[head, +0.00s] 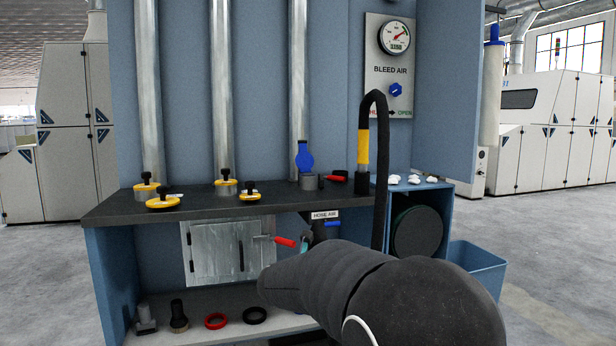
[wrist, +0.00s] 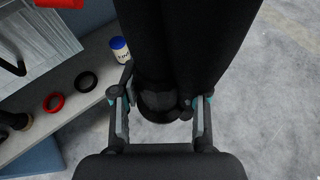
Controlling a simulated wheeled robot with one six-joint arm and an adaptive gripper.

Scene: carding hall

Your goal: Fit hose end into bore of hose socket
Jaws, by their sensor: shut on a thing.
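The black hose (head: 380,215) arches above the bench, with a yellow band (head: 363,147) on its left leg; its right leg drops behind my arm. A dark cylinder under the HOSE AIR label (head: 325,215) seems to be the hose socket (head: 322,231); its bore is not visible. In the wrist view my gripper (wrist: 161,108) is shut on a dark round piece (wrist: 158,88), apparently the hose end. A broad black shape fills the top behind it. In the head view my arm hides most of the gripper; whether hose end and socket touch cannot be told.
Black (head: 254,315) and red (head: 215,320) rings lie on the low shelf. A blue bin (head: 478,265) stands at right.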

